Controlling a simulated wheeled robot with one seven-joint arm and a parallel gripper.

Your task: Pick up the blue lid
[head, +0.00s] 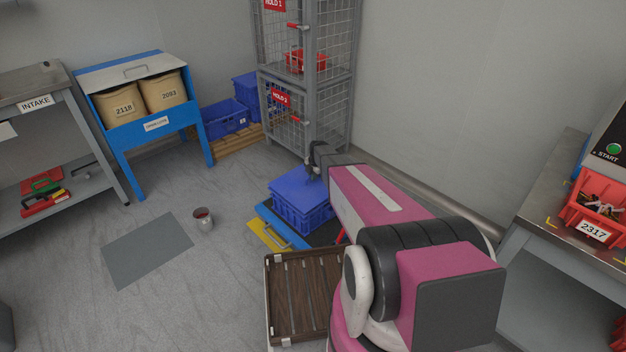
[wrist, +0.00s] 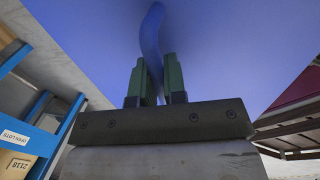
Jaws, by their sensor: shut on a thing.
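The blue lid (head: 294,185) shows in the head view on top of a blue crate (head: 300,214), near the foot of the wire cage. In the wrist view the lid (wrist: 235,45) fills the top of the picture, with a curved blue handle (wrist: 151,40) on it. My gripper (wrist: 156,83) is shut on that handle, its two dark green fingers on either side. In the head view my gripper (head: 315,172) is small and partly hidden by my arm. I cannot tell whether the lid rests on the crate or is just clear of it.
A wire cage (head: 308,90) stands behind the crate. A slatted brown box (head: 302,290) lies in front. A small cup (head: 203,219) stands on the floor to the left. A bench (head: 545,190) is at right.

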